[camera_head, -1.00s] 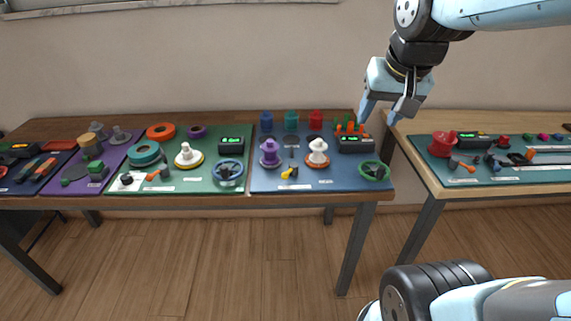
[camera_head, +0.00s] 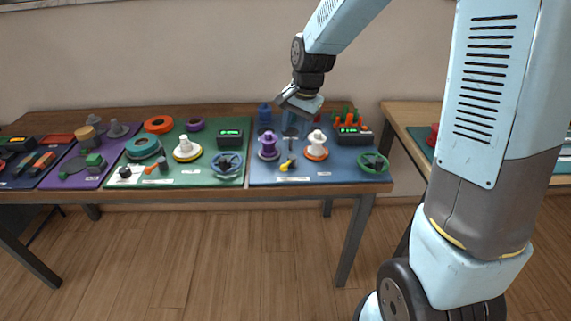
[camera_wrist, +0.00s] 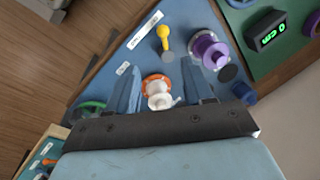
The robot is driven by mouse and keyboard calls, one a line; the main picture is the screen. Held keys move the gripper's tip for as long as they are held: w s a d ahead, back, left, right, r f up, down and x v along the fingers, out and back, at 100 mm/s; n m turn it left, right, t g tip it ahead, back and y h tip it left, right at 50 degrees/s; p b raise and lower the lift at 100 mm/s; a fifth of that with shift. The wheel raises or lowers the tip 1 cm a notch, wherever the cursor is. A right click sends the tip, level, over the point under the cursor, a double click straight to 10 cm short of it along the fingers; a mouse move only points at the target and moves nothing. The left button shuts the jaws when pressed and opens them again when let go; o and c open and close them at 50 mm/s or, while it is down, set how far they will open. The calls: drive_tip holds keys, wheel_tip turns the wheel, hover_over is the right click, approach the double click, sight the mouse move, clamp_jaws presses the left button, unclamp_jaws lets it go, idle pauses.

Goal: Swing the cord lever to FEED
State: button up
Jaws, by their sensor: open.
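A small lever with a yellow handle (camera_head: 287,165) lies at the front of the blue panel (camera_head: 335,178). In the wrist view, the yellow lever (camera_wrist: 163,36) shows near the top, beside a white label too small to read. My gripper (camera_head: 297,125) is open and empty above the back part of the blue panel. In the wrist view, its two fingers (camera_wrist: 160,75) stand apart, with a white spool on an orange base (camera_wrist: 158,90) seen between them. The lever is beyond the fingertips and not touched. I cannot read any FEED marking.
Near the lever stand a purple spool (camera_head: 268,146), a white spool (camera_head: 316,146) and a green handwheel (camera_head: 373,162). A black display box (camera_head: 350,135) stands at the back right. A green panel (camera_head: 200,180) with another handwheel (camera_head: 227,164) is to the left.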

sight(285, 165)
drive_tip(key=a+f, duration=0.1)
drive_tip(key=f, duration=0.4)
drive_tip(key=w+a+f, duration=0.1)
drive_tip(key=f, duration=0.3)
drive_tip(key=w+f, duration=0.1)
drive_tip(key=f, duration=0.4)
drive_tip(key=shift+a+f, duration=0.35)
drive_tip(key=shift+a, duration=0.05)
